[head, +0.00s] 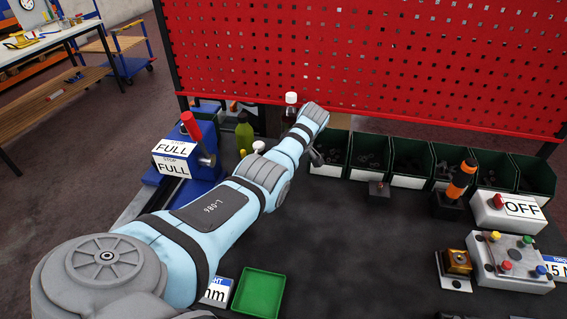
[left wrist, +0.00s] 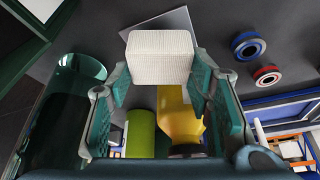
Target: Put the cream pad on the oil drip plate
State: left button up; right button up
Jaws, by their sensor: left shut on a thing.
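The cream pad (left wrist: 160,57) is a pale ribbed block. In the left wrist view my left gripper (left wrist: 159,83) is shut on it, with one finger at each side. A thin flat grey plate (left wrist: 186,24), which looks like the oil drip plate, lies on the dark surface beyond the pad and is partly hidden by it. I cannot tell the height of the pad above it. In the head view my left gripper (head: 315,156) is mostly hidden behind its own arm, and the pad and plate cannot be made out. My right gripper is not in view.
Near the gripper are a yellow bottle (left wrist: 179,118), a green bottle (left wrist: 140,134) and a dark white-capped bottle (head: 290,108). Green bins (head: 369,153) line the back below a red pegboard (head: 380,55). A green tray (head: 259,293) lies in front. The mid-table is mostly clear.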

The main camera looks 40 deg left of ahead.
pick_arm(q)
jog(key=shift+f+b, duration=0.3)
jog(key=shift+f, duration=0.1)
jog(key=o, duration=1.2)
jog(key=v, duration=1.2)
